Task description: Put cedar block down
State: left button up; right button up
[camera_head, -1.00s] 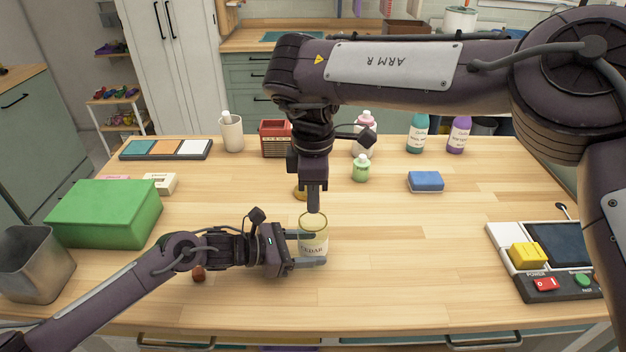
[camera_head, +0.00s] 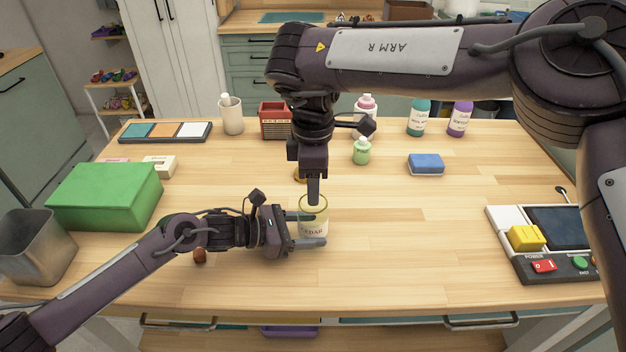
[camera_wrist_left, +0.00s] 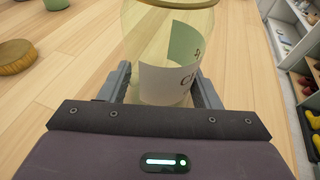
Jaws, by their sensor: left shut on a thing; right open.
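My right gripper (camera_head: 313,192) points straight down at the jar's mouth from above. It is open, but seen edge-on, and its tips overlap the rim. I cannot make out a cedar block in the right gripper or jar. A small reddish-brown piece (camera_head: 200,256) lies behind my left forearm.
A green box (camera_head: 105,195) and a grey bin (camera_head: 38,250) stand at the left. A blue sponge (camera_head: 426,163) and a control panel (camera_head: 540,270) are at the right. The table's front middle is clear.

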pick_arm(q)
jog(key=shift+s+f, duration=0.1)
pick_arm(e)
notch_tip(320, 180, up, 7)
dwell(0.7)
pick_arm(q)
jog(key=o, duration=0.9)
jog(key=shift+c, duration=0.2)
